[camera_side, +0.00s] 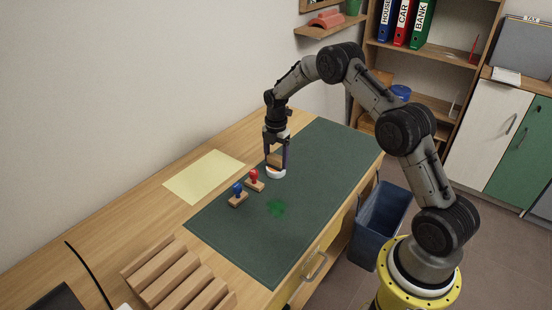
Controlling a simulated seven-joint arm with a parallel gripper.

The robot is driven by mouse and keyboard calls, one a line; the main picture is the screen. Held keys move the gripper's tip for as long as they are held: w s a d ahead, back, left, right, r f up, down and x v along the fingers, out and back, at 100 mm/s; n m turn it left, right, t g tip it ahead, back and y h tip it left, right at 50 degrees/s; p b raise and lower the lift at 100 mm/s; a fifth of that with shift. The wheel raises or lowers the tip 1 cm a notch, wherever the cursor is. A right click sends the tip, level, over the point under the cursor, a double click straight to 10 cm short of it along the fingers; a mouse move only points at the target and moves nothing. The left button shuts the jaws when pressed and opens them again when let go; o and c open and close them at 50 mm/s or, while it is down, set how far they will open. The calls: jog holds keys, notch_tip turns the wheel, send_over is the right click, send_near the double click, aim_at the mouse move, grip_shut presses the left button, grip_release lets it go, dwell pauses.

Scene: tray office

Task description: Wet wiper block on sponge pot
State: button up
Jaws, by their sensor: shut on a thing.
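My gripper (276,152) points down over the dark green desk mat. It is shut on the wiper block (275,160), a small brown block seen between the fingers. The sponge pot (276,174), a low white round dish, stands on the mat right below the block. The fingers and block hide the pot's top, so I cannot tell whether the block touches the sponge. A bright green smear (276,208) lies on the mat in front of the pot.
A red-knobbed stamp (254,181) and a blue-knobbed stamp (238,196) stand left of the pot. Yellow paper (204,177) lies further left, and a slatted wooden rack (172,277) at front left. The mat's right side (330,160) is clear. A bin (381,225) stands beside the desk.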

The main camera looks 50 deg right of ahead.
aim_at(275, 157)
jog(key=shift+r, duration=3.45)
jog(key=shift+w+a, duration=0.1)
jog(key=shift+a, duration=0.15)
jog(key=s+a+r+m, duration=0.1)
jog(key=s+a+m, duration=0.3)
jog(key=a+m, duration=0.4)
jog(key=s+a+r+m, duration=0.2)
jog(key=s+a+m, duration=0.2)
jog(key=a+m, duration=0.5)
jog(key=shift+a+r+m, duration=0.15)
jog(key=shift+a+m, duration=0.15)
jog(key=shift+m, duration=0.5)
